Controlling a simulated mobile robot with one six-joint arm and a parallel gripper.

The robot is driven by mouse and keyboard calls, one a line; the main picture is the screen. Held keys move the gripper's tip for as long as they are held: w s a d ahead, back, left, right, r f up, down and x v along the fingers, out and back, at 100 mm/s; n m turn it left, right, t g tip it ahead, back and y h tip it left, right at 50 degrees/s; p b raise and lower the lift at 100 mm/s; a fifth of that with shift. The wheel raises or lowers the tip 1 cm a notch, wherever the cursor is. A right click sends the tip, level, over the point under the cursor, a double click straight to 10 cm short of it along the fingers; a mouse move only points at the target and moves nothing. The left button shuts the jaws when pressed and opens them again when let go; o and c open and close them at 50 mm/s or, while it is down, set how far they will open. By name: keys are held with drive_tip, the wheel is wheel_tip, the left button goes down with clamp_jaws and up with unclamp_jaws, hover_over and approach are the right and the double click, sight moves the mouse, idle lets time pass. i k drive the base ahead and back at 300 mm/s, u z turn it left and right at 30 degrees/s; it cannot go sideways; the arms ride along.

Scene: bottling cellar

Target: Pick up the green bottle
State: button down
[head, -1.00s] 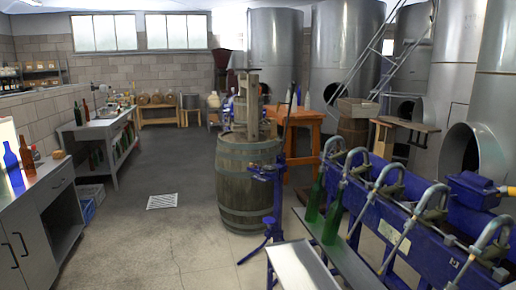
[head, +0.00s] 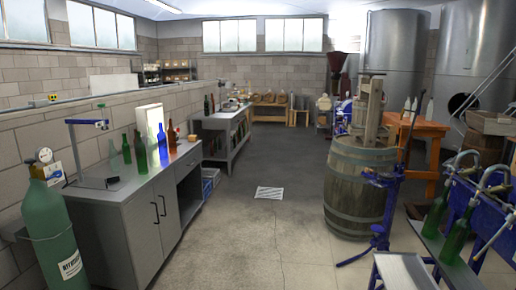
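Green bottles show in more than one place in the head view. A green bottle (head: 141,154) stands upright on the grey cabinet counter (head: 120,190) at the left, in a row with a blue bottle (head: 162,143) and a brown bottle (head: 171,137). A paler greenish shape stands just left of it. Two more green bottles, a left one (head: 434,216) and a right one (head: 456,241), stand at the blue filling machine (head: 490,222) at the lower right. I cannot tell which one the task names. My gripper is not in view.
A green gas cylinder (head: 62,235) stands at the left front, beside the counter. A wooden barrel (head: 358,185) with a press stands right of centre. A blue stand (head: 380,215) is in front of it. The floor (head: 240,235) between counter and barrel is clear, with a drain (head: 269,192).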

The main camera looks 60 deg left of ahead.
sight(140, 147)
drive_tip(key=u, duration=0.4)
drive_tip(key=k, duration=0.1)
drive_tip(key=u, duration=2.85)
drive_tip(key=k, duration=0.35)
drive_tip(key=z, duration=0.1)
drive_tip(key=i, duration=1.55)
drive_tip(key=u, duration=0.25)
drive_tip(key=i, duration=2.1)
drive_tip(key=z, duration=0.35)
